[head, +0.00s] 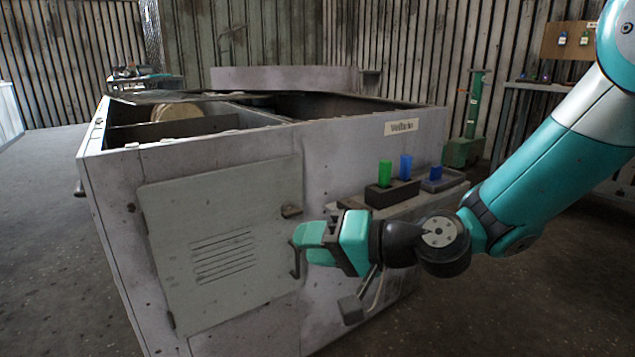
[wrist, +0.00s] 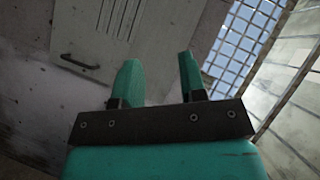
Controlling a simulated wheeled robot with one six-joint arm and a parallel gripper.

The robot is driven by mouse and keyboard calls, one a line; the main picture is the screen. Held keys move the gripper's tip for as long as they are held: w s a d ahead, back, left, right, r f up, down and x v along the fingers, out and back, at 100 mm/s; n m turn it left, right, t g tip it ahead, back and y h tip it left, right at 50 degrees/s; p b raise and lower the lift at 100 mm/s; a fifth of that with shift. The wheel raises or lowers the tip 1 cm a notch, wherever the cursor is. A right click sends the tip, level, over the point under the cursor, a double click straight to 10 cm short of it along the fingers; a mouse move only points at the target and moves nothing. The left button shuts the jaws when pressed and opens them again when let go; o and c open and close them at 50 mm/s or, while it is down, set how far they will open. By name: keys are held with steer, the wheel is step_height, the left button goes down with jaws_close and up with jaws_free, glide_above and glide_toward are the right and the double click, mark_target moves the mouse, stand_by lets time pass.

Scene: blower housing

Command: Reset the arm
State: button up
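My arm, teal and grey, reaches in from the right in the head view. My gripper (head: 312,243) is in front of the blower housing (head: 350,152), near the handle side of its vented door. In the wrist view my gripper (wrist: 158,80) shows two teal fingers standing apart with nothing between them. The grey door (head: 222,245) looks closed, and its handle (head: 295,262) is close to the fingertips in the head view. I cannot tell whether the fingers touch it. The door also shows in the wrist view (wrist: 125,30), with a dark handle bar below its slots.
A ledge on the housing holds a dark block (head: 392,194) with a green peg (head: 385,173) and a blue peg (head: 406,167). A small tray (head: 442,180) with another blue piece is beside it. A lever (head: 352,308) hangs below my gripper. Floor (head: 500,310) at right is clear.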

steer(key=s+d+n+g+h, duration=0.3)
steer(key=s+d+h, duration=0.3)
steer(key=s, duration=0.4)
steer(key=s+d+n+g+h, duration=0.3)
steer(key=s+d+n, duration=0.1)
steer(key=s+d, duration=0.5)
step_height(320, 180, up, 39)
steer(key=s+p, duration=0.2)
steer(key=p, duration=3.5)
steer(key=shift+f+h+p, duration=0.2)
steer(key=shift+h+p, duration=0.1)
steer(key=shift+p, duration=0.1)
